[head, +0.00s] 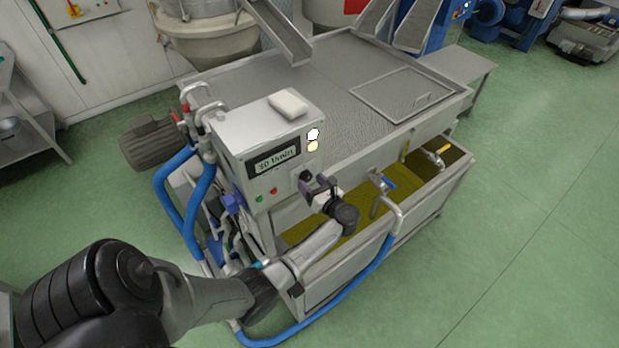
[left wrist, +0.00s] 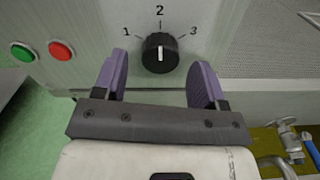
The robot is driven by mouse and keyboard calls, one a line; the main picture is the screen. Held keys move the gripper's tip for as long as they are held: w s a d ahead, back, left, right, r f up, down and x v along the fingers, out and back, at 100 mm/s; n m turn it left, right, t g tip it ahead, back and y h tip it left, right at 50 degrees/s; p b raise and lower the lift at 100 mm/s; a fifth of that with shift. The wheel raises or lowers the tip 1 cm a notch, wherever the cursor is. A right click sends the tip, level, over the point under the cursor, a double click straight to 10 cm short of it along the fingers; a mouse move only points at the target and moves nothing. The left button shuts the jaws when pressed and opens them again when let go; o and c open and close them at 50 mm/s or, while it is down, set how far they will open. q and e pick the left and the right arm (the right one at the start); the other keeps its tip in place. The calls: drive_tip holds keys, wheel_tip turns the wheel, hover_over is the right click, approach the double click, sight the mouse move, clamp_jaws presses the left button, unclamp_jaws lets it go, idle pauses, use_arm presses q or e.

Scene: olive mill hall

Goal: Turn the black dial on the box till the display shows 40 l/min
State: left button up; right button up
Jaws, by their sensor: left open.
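The black dial (left wrist: 160,53) sits on the grey box (head: 232,137) at its lower right; it also shows in the head view (head: 306,176). Its white mark points straight up at the printed 2, between 1 and 3. The display (head: 274,160) seems to read 30 l/min, though its first digit is blurred. My left gripper (head: 318,187) is open in front of the dial. In the left wrist view its purple fingers (left wrist: 162,80) stand wide apart, left and right of the dial, with nothing between them. I cannot tell the exact gap to the panel. My right gripper is out of view.
A green button (left wrist: 22,52) and a red button (left wrist: 60,49) are left of the dial. A white block (head: 288,105) lies on the box. A blue hose (head: 352,284) and valve pipes (head: 385,200) are close to the right of my arm.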

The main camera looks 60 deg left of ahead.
use_arm(q)
drive_tip(key=shift+a, duration=0.8)
drive_tip(key=shift+c, duration=0.2)
drive_tip(key=c, duration=0.9)
